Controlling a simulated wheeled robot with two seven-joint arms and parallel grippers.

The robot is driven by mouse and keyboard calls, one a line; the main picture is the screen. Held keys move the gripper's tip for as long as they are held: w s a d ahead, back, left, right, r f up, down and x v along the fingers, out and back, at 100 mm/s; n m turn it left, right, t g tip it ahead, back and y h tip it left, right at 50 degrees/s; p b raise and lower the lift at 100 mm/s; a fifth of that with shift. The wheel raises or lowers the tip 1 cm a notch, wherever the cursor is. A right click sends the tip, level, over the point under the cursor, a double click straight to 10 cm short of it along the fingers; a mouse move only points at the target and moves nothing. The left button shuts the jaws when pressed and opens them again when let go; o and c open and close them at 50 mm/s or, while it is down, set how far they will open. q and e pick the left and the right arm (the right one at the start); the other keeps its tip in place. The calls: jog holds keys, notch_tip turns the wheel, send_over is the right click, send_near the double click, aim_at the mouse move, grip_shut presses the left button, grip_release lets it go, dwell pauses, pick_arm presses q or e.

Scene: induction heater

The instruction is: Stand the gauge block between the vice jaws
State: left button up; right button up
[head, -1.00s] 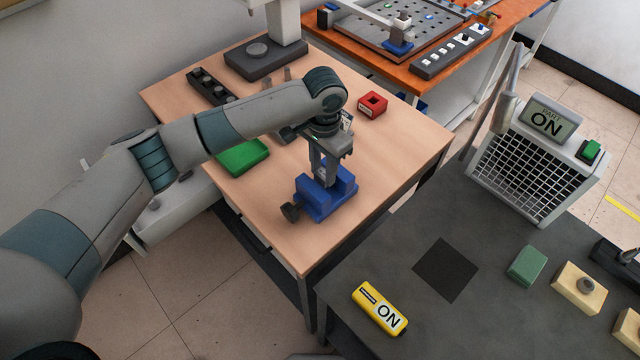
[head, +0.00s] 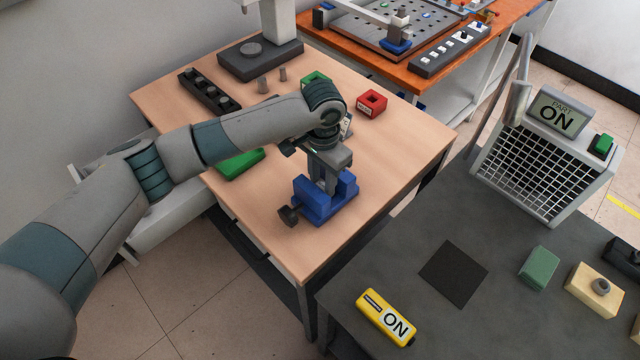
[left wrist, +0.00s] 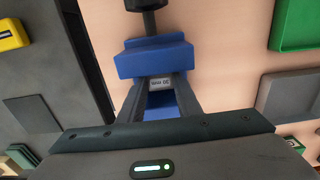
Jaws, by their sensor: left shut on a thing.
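The blue vice (head: 313,207) stands near the front corner of the wooden table, its dark handle pointing to the left. In the left wrist view one blue jaw (left wrist: 153,59) lies just beyond my fingers. My left gripper (head: 322,182) points down over the vice, its fingertips at the gap between the jaws. It is shut on the gauge block (left wrist: 160,84), a small grey piece with printed marks between the fingers. In the head view the block is hidden by the fingers and jaws. I cannot tell whether it touches the vice floor. My right gripper is not in view.
A green tray (head: 239,162), a red block (head: 371,103) and a dark holder with pegs (head: 209,92) share the wooden table (head: 400,146). A grey-based stand (head: 260,62) is at the back. A dark bench (head: 420,240) with a yellow ON device (head: 385,318) stands at the right.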

pick_arm(q)
jog(key=shift+f, duration=0.2)
jog(key=shift+s+r, duration=0.1)
jog(key=o, duration=1.3)
jog(key=shift+f, duration=0.2)
jog(key=shift+c, duration=0.2)
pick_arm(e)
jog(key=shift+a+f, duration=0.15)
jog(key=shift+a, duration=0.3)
pick_arm(q)
jog(key=shift+r, duration=0.1)
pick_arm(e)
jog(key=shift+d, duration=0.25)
